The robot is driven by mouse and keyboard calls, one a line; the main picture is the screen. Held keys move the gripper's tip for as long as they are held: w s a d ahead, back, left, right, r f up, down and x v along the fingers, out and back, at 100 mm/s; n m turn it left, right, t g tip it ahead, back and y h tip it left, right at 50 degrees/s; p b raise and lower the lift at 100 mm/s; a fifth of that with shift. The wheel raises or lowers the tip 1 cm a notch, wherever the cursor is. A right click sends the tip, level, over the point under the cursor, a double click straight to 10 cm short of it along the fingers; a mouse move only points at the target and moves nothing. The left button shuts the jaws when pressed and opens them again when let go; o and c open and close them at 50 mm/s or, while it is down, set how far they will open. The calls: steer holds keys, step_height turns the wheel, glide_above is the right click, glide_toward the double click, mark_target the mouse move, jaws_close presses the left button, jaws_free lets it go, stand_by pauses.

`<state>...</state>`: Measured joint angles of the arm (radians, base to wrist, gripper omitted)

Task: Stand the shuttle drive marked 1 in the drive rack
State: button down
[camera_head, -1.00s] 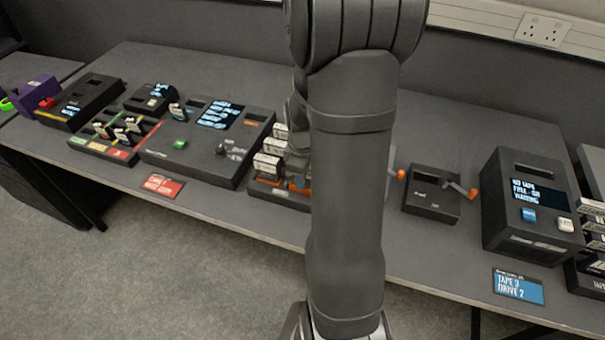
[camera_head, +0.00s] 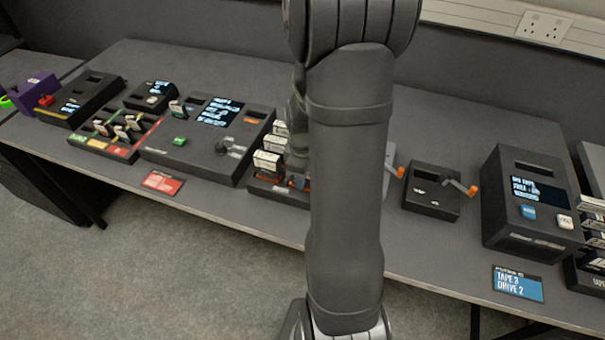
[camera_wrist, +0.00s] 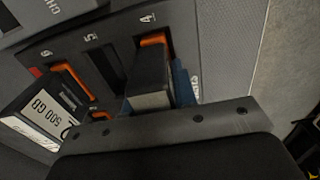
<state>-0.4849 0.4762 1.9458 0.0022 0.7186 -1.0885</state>
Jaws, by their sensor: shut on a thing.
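The drive rack (camera_head: 262,190) stands at the table's front edge, partly behind my arm. In the wrist view the rack (camera_wrist: 92,62) shows slots marked 4, 5 and 6 and orange levers. A dark drive with a grey end (camera_wrist: 150,88) stands at slot 4, just beyond my gripper (camera_wrist: 165,122). My gripper is shut on a drive; its jaws hide most of the grip, and I cannot read a 1 on it. A white-labelled 500 GB drive (camera_wrist: 38,120) is at the left. In the head view my arm hides the gripper's tips.
A console with a screen (camera_head: 208,135) and a slotted tray (camera_head: 112,133) stand left of the rack. A small black box with an orange-tipped crank (camera_head: 432,190) and a tall black unit (camera_head: 530,200) stand to the right. Bare table lies behind them.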

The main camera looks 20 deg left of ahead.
stand_by(0.4)
steer(key=c, duration=0.8)
jaws_free()
steer(key=shift+o, duration=0.2)
steer(key=shift+r, duration=3.7)
steer(key=shift+f, duration=3.75)
